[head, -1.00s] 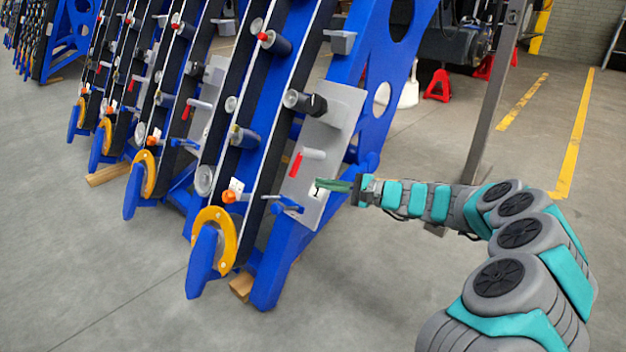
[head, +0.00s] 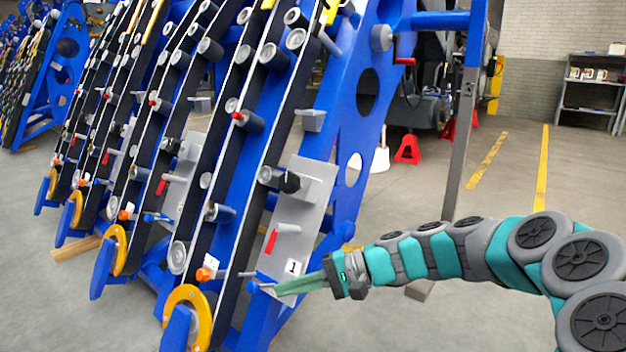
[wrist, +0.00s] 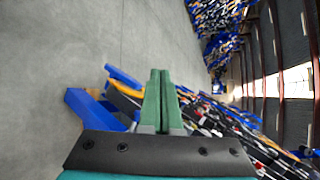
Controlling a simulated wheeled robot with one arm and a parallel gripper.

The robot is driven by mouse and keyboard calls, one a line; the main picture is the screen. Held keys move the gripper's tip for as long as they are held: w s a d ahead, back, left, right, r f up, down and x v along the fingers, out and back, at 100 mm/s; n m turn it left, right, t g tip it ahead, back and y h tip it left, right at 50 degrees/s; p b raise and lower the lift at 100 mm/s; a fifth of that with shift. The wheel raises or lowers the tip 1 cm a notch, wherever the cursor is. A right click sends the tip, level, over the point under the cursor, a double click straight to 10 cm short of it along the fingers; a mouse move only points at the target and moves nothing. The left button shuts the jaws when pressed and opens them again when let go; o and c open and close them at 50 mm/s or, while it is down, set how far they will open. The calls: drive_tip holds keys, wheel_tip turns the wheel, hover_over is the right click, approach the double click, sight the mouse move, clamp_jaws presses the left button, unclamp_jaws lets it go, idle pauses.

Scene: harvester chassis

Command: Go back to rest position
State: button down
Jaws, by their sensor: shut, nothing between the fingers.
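My gripper (head: 302,284) reaches in from the right in the head view, with its green fingers shut and empty. The fingertips overlap the lower part of a grey plate (head: 309,206) in the picture; I cannot tell whether they touch it. The plate bears a label "1" (head: 292,267) and a red-handled part (head: 272,241), and sits on the blue harvester chassis (head: 357,130). In the wrist view the closed green fingers (wrist: 158,88) point over grey floor, with blue and yellow chassis parts beside and below them.
Several similar blue frames stand in a row to the left. A yellow ring (head: 190,300) and an orange knob (head: 204,274) are near the gripper. A grey post (head: 462,130) stands behind my arm. Open floor (head: 500,240) with yellow lines lies at the right, before a shelf (head: 592,95).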

drive_tip(key=s+d+f+n+g+h+p, duration=0.1)
drive_tip(key=s+n+h, duration=0.15)
drive_tip(key=s, duration=0.65)
drive_tip(key=s+d+n+g+h+p, duration=0.15)
drive_tip(key=s+h, duration=0.25)
drive_tip(key=s, duration=0.5)
drive_tip(key=s+d+f+h+p, duration=0.1)
drive_tip(key=s+d+f+h, duration=0.2)
drive_tip(key=s+d+h, duration=0.4)
drive_tip(key=s+d, duration=0.7)
drive_tip(key=d, duration=0.3)
drive_tip(key=shift+t+h, duration=0.35)
